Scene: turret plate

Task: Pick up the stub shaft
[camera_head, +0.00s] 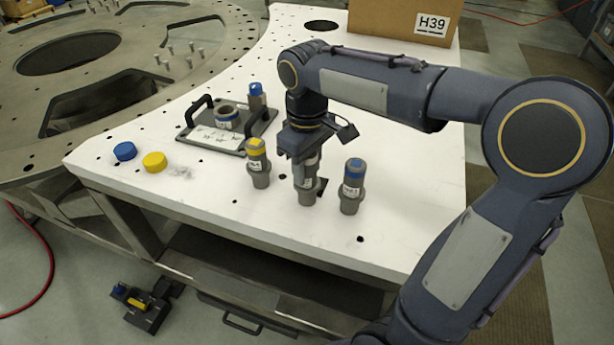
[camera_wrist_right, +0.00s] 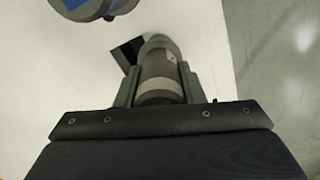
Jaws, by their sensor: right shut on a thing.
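My right gripper (camera_head: 306,160) points down over the white table and is shut on a grey stub shaft (camera_head: 306,187). The gripper hides the shaft's upper part. In the right wrist view the same shaft (camera_wrist_right: 160,72) sits between the two fingers (camera_wrist_right: 160,90), with a pale band near its held end. I cannot tell whether its lower end touches the table. A yellow-topped shaft (camera_head: 258,165) stands upright to its left, and a blue-topped shaft (camera_head: 352,187) stands upright to its right. My left gripper is not in view.
A dark plate with handles (camera_head: 222,133) holds a ring (camera_head: 227,115) and a blue-topped post (camera_head: 257,98). Blue (camera_head: 124,151) and yellow (camera_head: 155,162) caps lie at the left. A cardboard box (camera_head: 395,20) is at the back. The table's right part is mostly clear.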

